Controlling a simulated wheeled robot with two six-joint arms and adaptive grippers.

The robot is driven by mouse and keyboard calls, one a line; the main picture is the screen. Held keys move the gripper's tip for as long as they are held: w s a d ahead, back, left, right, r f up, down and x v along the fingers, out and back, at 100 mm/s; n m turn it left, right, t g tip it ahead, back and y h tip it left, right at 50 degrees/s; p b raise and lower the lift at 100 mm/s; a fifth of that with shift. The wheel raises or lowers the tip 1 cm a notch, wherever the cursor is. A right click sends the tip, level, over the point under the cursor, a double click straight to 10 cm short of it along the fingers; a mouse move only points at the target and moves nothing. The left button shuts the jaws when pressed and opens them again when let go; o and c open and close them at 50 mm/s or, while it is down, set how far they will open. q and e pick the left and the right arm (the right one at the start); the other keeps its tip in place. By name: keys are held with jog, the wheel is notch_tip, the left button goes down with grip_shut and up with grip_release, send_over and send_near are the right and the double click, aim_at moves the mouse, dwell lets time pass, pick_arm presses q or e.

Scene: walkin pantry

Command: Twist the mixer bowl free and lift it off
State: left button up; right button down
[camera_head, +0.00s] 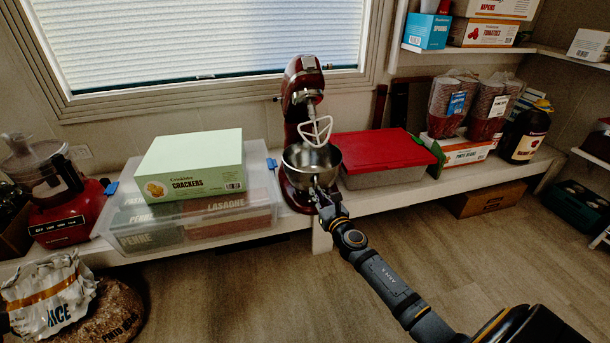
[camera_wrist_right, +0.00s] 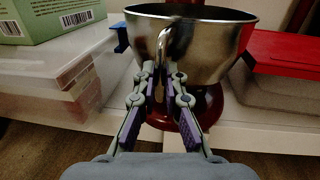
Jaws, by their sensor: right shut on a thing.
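A dark red stand mixer (camera_head: 298,86) stands on the white bench below the window, its head tilted up and the pale flat beater (camera_head: 316,131) hanging above the bowl. The steel mixer bowl (camera_head: 312,160) sits upright at the mixer's base. In the right wrist view the bowl (camera_wrist_right: 208,48) has a loop handle (camera_wrist_right: 162,45) facing me. My right gripper (camera_head: 318,188) reaches it from the front. In the wrist view its fingers (camera_wrist_right: 164,72) are closed around the lower part of the handle. The joint between bowl and base is hidden. My left gripper is not in view.
A clear bin (camera_head: 150,240) with a green crackers box (camera_head: 195,165) on its lid stands left of the mixer. A red-lidded container (camera_head: 375,150) stands close on the right. A red food processor (camera_head: 65,205) is at far left. Open floor lies in front.

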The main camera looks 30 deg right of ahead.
aim_at(325, 183)
jog(key=shift+s+d+b, duration=0.3)
jog(key=shift+d, duration=0.45)
jog(key=shift+d, duration=0.1)
jog(key=shift+s+d+b, duration=0.2)
jog(key=shift+d+b, duration=0.2)
jog(key=shift+d, duration=0.25)
jog(key=shift+s+d+f+b, duration=0.1)
jog(key=shift+d+b, duration=0.3)
jog(key=shift+d, duration=0.4)
